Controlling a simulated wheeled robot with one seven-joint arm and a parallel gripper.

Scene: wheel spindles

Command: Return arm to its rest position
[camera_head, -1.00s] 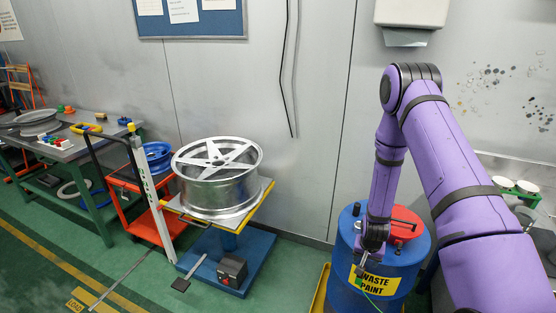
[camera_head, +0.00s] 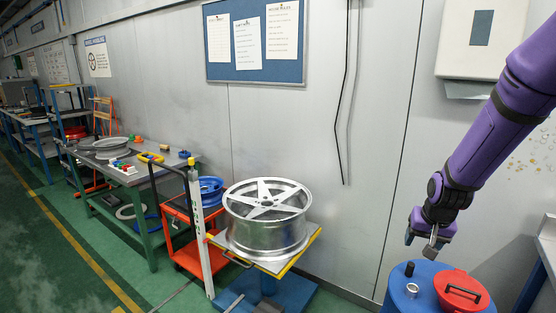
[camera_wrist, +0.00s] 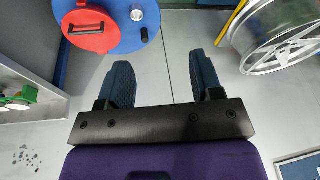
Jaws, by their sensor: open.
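My purple arm (camera_head: 495,130) comes in from the right edge of the head view. The blue drum (camera_head: 405,285) carries a red lid piece (camera_head: 462,290) and a silver cap. The drum also shows at the top left of the wrist view (camera_wrist: 125,35).
A silver wheel (camera_head: 266,218) lies on a yellow-edged lift stand left of the drum. A red cart (camera_head: 188,256) and a green workbench (camera_head: 150,190) stand further left. A wall dispenser (camera_head: 482,40) hangs above. A counter is at the right edge.

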